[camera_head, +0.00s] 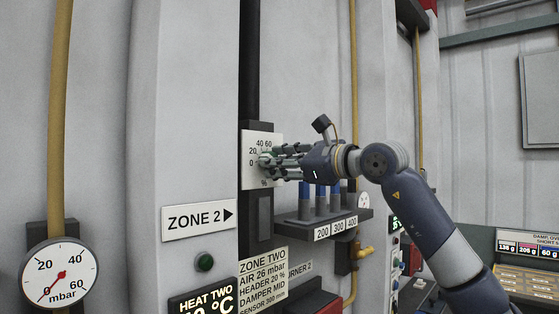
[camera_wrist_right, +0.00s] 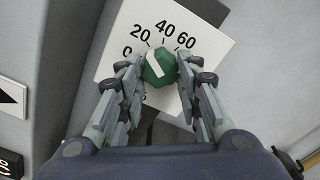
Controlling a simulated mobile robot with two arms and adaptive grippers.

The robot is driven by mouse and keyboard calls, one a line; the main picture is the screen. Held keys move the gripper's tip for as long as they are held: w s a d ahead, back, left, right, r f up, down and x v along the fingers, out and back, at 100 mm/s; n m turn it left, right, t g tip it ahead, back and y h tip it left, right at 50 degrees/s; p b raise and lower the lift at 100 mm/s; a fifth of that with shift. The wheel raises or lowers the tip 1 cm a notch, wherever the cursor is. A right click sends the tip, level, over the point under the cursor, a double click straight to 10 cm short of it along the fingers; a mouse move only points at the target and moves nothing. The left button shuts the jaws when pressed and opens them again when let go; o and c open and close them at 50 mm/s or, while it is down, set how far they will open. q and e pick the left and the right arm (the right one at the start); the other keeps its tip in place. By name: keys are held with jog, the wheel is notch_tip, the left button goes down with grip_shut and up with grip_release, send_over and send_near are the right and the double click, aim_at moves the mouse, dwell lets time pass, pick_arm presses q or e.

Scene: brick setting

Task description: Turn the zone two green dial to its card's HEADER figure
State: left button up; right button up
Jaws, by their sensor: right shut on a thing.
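The green dial (camera_wrist_right: 166,69), with a white pointer stripe, sits on a white scale plate (camera_wrist_right: 212,48) marked 0, 20, 40, 60. The stripe leans up and left, toward the 0-to-20 side; I cannot tell its exact reading. My right gripper (camera_wrist_right: 158,82) has its fingers on both sides of the dial and is shut on it. In the head view the right gripper (camera_head: 268,161) covers the dial and part of the plate (camera_head: 248,139). The ZONE TWO card (camera_head: 262,274) below reads AIR 26 mbar, HEADER 20 %, DAMPER MID. My left gripper is out of view.
A shelf (camera_head: 290,220) with blue-topped pieces labelled 200, 300, 400 juts out just below my right gripper. A yellow pipe (camera_head: 353,90) runs behind.

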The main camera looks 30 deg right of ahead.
jog(key=shift+r, duration=0.1)
dwell(0.4)
jog(key=o, duration=1)
jog(key=shift+o, duration=0.2)
jog(key=shift+s, duration=0.1)
jog(key=v, duration=1.2)
